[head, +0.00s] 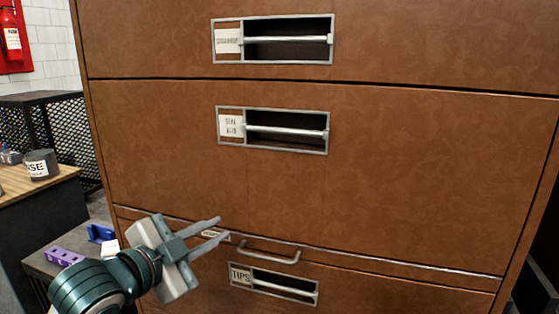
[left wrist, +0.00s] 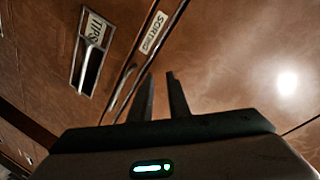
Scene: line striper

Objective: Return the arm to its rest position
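My left gripper (head: 217,233) is in front of the brown cabinet (head: 190,150), near its lower left. Its two fingers are apart with nothing between them, and they point right in the head view. In the left wrist view the fingers (left wrist: 160,95) also stand apart, in front of the cabinet face. A thin curved metal handle (head: 268,254) is just right of the fingertips. A recessed pull labelled TIPS (head: 272,283) is below it. I cannot tell if the fingertips touch the cabinet. My right gripper is in neither view.
Two more recessed drawer pulls, upper (head: 290,40) and middle (head: 285,130), are on the cabinet. At left are a wooden-topped table with a dark round container (head: 41,164), a purple block (head: 68,257), a blue item (head: 101,233), a black mesh crate (head: 60,125) and a red extinguisher (head: 11,35).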

